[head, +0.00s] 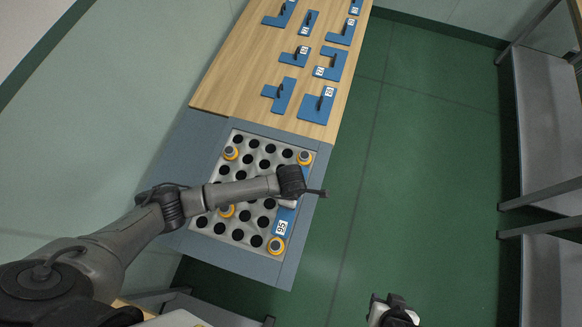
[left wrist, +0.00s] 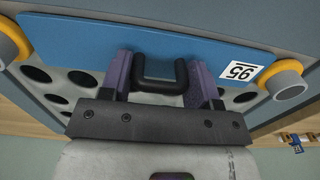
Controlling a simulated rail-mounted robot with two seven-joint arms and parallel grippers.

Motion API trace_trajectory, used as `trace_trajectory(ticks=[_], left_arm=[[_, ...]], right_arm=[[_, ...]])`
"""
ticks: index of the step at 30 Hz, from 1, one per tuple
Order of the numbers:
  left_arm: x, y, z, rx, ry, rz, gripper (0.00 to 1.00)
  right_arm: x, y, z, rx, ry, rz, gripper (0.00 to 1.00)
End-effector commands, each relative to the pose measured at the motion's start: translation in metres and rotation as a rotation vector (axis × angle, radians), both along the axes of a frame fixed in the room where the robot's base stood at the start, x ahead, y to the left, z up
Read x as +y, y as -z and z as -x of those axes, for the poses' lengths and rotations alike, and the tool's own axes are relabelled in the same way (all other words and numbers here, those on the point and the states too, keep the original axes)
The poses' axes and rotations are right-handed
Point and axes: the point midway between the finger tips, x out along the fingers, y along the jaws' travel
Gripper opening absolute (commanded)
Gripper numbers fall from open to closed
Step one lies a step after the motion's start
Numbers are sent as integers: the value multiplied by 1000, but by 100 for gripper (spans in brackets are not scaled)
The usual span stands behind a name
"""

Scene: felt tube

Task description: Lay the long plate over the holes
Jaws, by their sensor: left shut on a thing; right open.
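The long blue plate (head: 285,216) with a white number label is at the right side of the holed board (head: 236,236), between two yellow-ringed pegs. Most of it is hidden under my left wrist in the head view. In the left wrist view the plate (left wrist: 130,38) spans between two orange-ringed pegs, its black handle (left wrist: 160,84) between the purple fingers of my left gripper (left wrist: 160,72), which is shut on it. I cannot tell whether the plate touches the board. My right gripper (head: 392,308) is open and empty at the bottom, right of the board, over the floor.
Yellow-ringed pegs (head: 304,157) (head: 276,245) stand at the board's right corners, with others at its left side and middle. Several blue plates with handles (head: 318,104) lie on the wooden table (head: 230,80) beyond. Grey shelves (head: 545,120) stand at right, with free green floor between.

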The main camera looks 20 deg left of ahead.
Motion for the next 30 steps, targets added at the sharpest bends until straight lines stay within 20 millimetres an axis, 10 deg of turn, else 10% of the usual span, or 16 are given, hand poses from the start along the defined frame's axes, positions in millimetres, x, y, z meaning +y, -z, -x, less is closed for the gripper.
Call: trace_trajectory(ticks=[9,19,30], left_arm=[[0,1,0,0,0,0,82],[0,-5,-1,-2,0,1,82],[0,-68,-1,-4,1,0,82]], right_arm=[[0,1,0,-1,1,-1,43],[2,-2,0,-1,6,-8,43],[3,-1,0,-1,6,-10,43]])
